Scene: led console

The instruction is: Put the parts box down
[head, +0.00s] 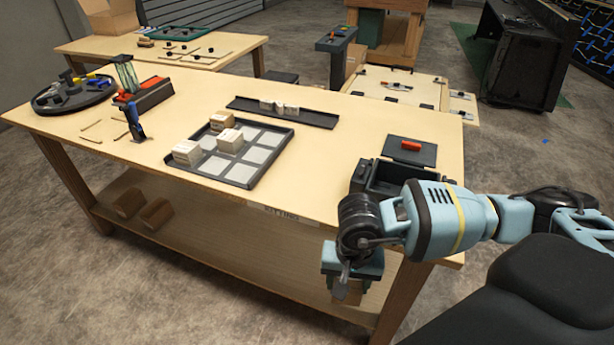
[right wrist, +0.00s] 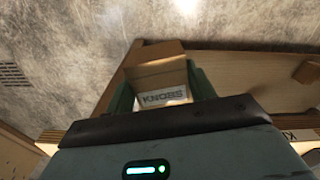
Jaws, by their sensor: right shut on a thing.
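The parts box is a small open cardboard box (right wrist: 158,72) with a label reading KNOBS, seen in the right wrist view between my two green fingers. My right gripper (right wrist: 162,88) is shut on it. In the head view my right gripper (head: 350,272) points down in front of the kitting table's front edge, and the cardboard box (head: 347,292) shows below it, partly covered by the fingers. The box hangs in the air, lower than the tabletop (head: 300,190). My left gripper is not in view.
A dark bin (head: 385,172) and a lidded piece with a red handle (head: 411,145) stand at the table's right end. Bare tabletop lies between tray and bin.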

